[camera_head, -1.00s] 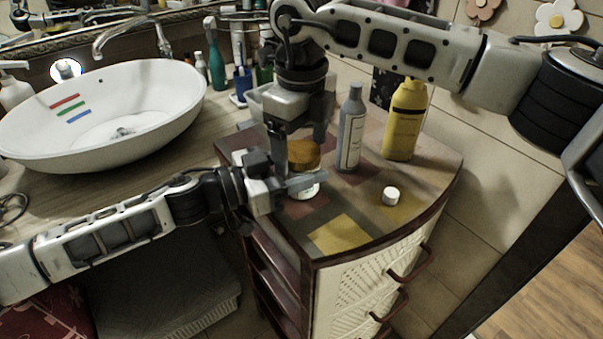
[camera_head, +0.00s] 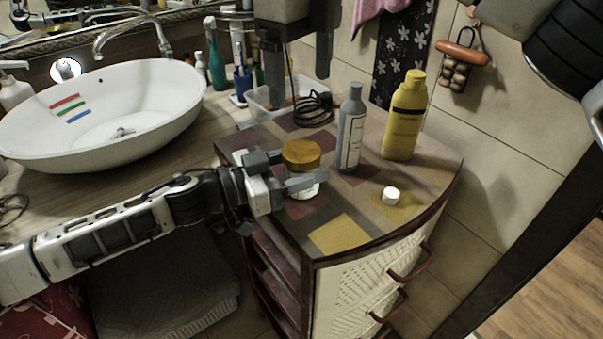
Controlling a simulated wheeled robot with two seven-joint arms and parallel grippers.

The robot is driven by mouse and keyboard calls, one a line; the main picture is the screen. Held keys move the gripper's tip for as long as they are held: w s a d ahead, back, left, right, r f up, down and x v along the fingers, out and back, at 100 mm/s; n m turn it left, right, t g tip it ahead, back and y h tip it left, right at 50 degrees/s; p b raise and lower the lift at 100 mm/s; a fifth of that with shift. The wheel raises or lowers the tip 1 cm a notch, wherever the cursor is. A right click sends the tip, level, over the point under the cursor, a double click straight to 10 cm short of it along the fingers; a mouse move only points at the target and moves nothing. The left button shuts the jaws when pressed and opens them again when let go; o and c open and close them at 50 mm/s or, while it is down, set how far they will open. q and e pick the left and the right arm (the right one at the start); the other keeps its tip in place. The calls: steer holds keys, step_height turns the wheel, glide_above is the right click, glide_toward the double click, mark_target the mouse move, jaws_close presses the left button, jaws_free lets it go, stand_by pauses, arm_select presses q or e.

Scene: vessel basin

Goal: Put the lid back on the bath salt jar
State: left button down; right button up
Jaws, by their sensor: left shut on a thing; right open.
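The bath salt jar (camera_head: 305,189) stands on the checkered top of the small cabinet, with its clear and white body partly hidden by my gripper. The orange-brown lid (camera_head: 301,153) sits on the jar's mouth and looks about level; I cannot tell whether it is fully seated. My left gripper (camera_head: 296,184) is shut on the jar's body below the lid. My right gripper (camera_head: 298,75) is open and empty, pointing down above and behind the jar, clear of the lid.
A grey bottle (camera_head: 350,130) stands close right of the jar, with a yellow bottle (camera_head: 404,118) beyond it. A small white cap (camera_head: 391,195) lies near the cabinet's front. A black cable (camera_head: 312,108) and a clear tray (camera_head: 258,103) are behind. The white basin (camera_head: 150,120) is left.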

arm_select(q)
steer(key=shift+c, duration=2.2)
jaws_free()
steer(key=b+v, duration=0.2)
steer(key=v, duration=1.4)
steer(key=shift+b, duration=0.35)
